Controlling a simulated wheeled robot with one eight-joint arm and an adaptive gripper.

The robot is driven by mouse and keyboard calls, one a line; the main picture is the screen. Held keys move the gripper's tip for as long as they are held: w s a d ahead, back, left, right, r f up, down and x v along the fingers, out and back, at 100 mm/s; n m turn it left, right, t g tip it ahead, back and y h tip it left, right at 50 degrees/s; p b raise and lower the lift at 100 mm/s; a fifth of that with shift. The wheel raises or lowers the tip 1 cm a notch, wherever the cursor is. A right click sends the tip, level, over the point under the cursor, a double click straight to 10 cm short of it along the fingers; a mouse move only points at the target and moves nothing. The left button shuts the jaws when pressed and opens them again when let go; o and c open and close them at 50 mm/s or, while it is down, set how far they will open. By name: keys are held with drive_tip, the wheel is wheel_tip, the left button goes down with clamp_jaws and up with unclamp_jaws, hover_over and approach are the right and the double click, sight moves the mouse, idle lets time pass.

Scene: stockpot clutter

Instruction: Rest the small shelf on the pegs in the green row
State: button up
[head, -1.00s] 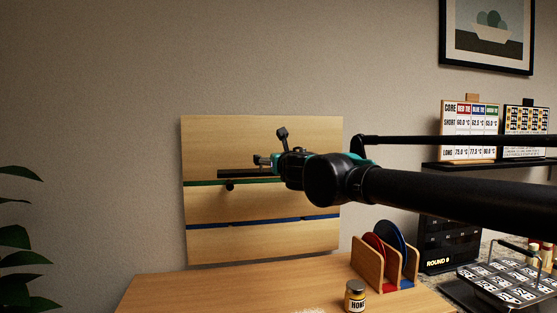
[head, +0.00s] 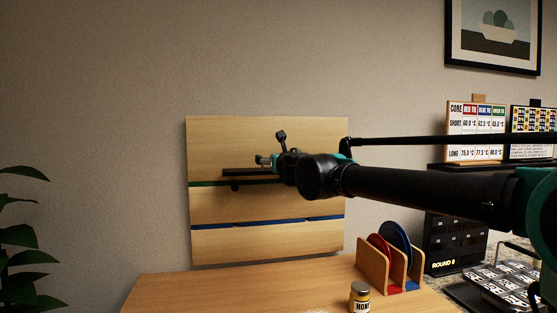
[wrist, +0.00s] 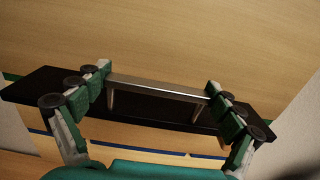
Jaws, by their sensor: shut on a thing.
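The small shelf is a dark plate (head: 238,172) with a silver bar (wrist: 160,88) along it, held in front of the wooden wall board (head: 265,240). My gripper (head: 268,161) is shut on the shelf; in the wrist view its green fingers are at the two ends of the bar, over the black plate (wrist: 135,108). The green row (head: 208,184) is a stripe just below the shelf in the head view. A dark round peg-like knob (head: 235,187) shows under the shelf. Other pegs in this row are hidden, and I cannot tell whether the shelf touches any.
A blue row (head: 270,222) runs lower on the board. Below stands a wooden table (head: 200,290) with a honey jar (head: 360,297) and a rack (head: 373,265) holding a red and a blue disc. A dark display (head: 445,258) and a wire-handled tray (head: 510,285) are at right.

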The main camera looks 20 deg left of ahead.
drive_tip(key=shift+w+a, duration=0.35)
drive_tip(key=shift+w, duration=0.2)
drive_tip(key=shift+w+a+f, duration=0.1)
drive_tip(key=shift+w+f, duration=0.05)
drive_tip(key=shift+f, duration=1.2)
drive_tip(key=shift+f, duration=0.15)
drive_tip(key=o, duration=1.3)
drive_tip(key=shift+o, duration=0.2)
drive_tip(key=shift+s+d, duration=0.25)
drive_tip(key=shift+s, duration=0.1)
drive_tip(key=shift+s+d, duration=0.15)
drive_tip(key=shift+s, duration=0.15)
